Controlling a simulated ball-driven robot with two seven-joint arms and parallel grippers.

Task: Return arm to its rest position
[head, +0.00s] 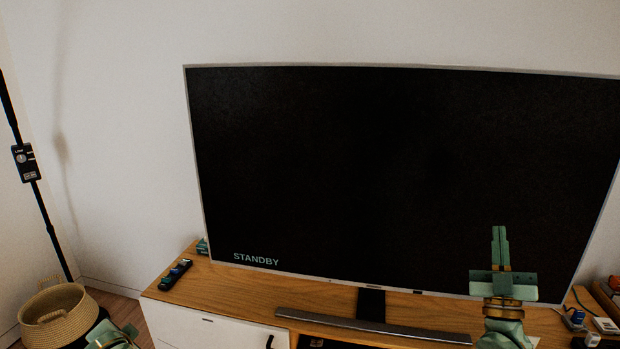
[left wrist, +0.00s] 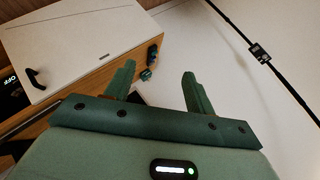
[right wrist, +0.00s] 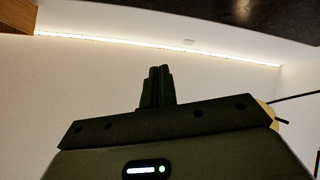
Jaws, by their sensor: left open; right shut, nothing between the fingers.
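My right gripper (head: 499,235) is raised in front of the lower right of the television, fingers pointing up. Its fingers are together with nothing between them; the right wrist view also shows the closed fingers (right wrist: 159,75) against a pale wall. My left arm shows only as a small green part at the bottom left of the head view. In the left wrist view my left gripper (left wrist: 160,85) has its two fingers apart and empty, with the white wall and the end of the wooden cabinet beyond them.
A large television (head: 400,170) reading STANDBY stands on a wooden cabinet (head: 225,290). A dark remote-like object (head: 175,274) lies at the cabinet's left end. A woven basket (head: 58,314) and a black lamp pole (head: 44,215) are at left. Small items, including a white block (head: 606,325), sit at right.

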